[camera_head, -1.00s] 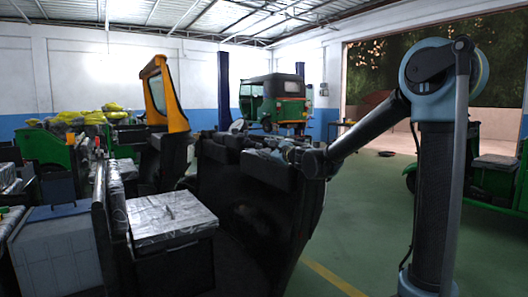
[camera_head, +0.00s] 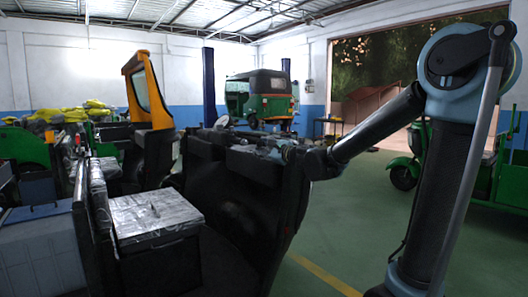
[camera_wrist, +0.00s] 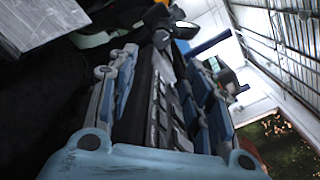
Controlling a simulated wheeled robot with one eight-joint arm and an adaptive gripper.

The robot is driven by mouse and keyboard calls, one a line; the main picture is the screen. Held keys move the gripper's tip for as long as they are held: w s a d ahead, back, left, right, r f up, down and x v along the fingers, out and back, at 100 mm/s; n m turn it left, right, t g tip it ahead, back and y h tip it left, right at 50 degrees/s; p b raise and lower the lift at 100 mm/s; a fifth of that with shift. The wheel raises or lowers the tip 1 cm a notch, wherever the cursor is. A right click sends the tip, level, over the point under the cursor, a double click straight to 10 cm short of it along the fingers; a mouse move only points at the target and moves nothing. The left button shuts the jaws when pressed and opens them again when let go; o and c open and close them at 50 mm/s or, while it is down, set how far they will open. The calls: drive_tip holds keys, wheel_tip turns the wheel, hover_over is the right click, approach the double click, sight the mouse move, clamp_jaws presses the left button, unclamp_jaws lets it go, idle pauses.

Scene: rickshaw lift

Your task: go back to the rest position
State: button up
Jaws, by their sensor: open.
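My gripper (camera_head: 270,150) is at the end of my bent arm in the head view, beside the upper edge of the dark seat-like panels (camera_head: 240,195). It is small and partly lost against them there. I see no object held. I cannot tell whether the fingers touch the panels.
A silver-topped black box (camera_head: 155,215) and a grey box (camera_head: 40,255) stand at the left. A yellow frame (camera_head: 148,90) rises behind. Green floor (camera_head: 350,230) is clear at centre right.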

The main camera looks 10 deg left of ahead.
drive_tip(key=s+d+f+n+g+h, duration=0.3)
drive_tip(key=s+d+f+n, duration=0.3)
drive_tip(key=s+d+f, duration=0.4)
drive_tip(key=s+d+f+n+g+h, duration=0.3)
drive_tip(key=s+d+f, duration=0.7)
drive_tip(key=d, duration=0.8)
drive_tip(key=s+d+f+n+g+h, duration=0.3)
drive_tip(key=s+d+f+n+h, duration=0.4)
drive_tip(key=s+d+f, duration=0.3)
drive_tip(key=s+d+n, duration=0.1)
drive_tip(key=s+d, duration=0.2)
drive_tip(key=d, duration=0.1)
drive_tip(key=shift+s+n+g+h, duration=0.25)
drive_tip(key=shift+n+g+h, duration=0.05)
drive_tip(key=shift+f, duration=0.1)
